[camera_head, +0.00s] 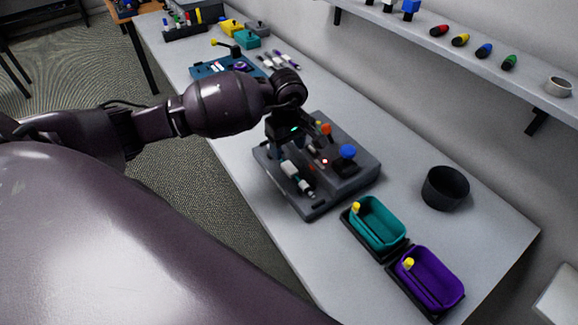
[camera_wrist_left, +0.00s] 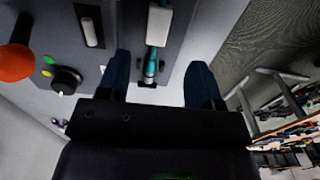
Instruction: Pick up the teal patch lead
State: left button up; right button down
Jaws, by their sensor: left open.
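The teal patch lead (camera_wrist_left: 153,62) shows in the left wrist view, with a white plug-like block (camera_wrist_left: 159,24) at its upper end and a dark clip at its lower end. It lies along the edge of a grey console. My left gripper (camera_wrist_left: 160,60) is open, with its two dark blue fingers on either side of the lead; I cannot tell if either touches it. In the head view my left gripper (camera_head: 284,146) is over the console (camera_head: 317,207), near the white and dark parts at its left side. My right gripper is not in view.
The console carries a blue knob (camera_head: 347,151) and an orange knob (camera_head: 325,128). A teal bin (camera_head: 378,237) and a purple bin (camera_head: 447,302) stand on the table's near right, beside a black round cup (camera_head: 445,189). A shelf (camera_head: 490,67) runs along the wall.

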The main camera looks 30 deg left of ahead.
aim_at(289, 167)
pick_arm(q)
jog(key=shift+w+d+f+p, duration=0.1)
jog(key=shift+f+p, duration=0.1)
jog(key=shift+f, duration=0.95)
jog(key=shift+s+d+f+p, duration=0.1)
jog(key=shift+f+p, duration=0.1)
jog(key=shift+f, duration=1)
jog(key=shift+w+d+f+p, duration=0.1)
jog(key=shift+f+p, duration=0.1)
jog(key=shift+f, duration=0.95)
jog(key=c, duration=1)
jog(key=shift+c, duration=0.2)
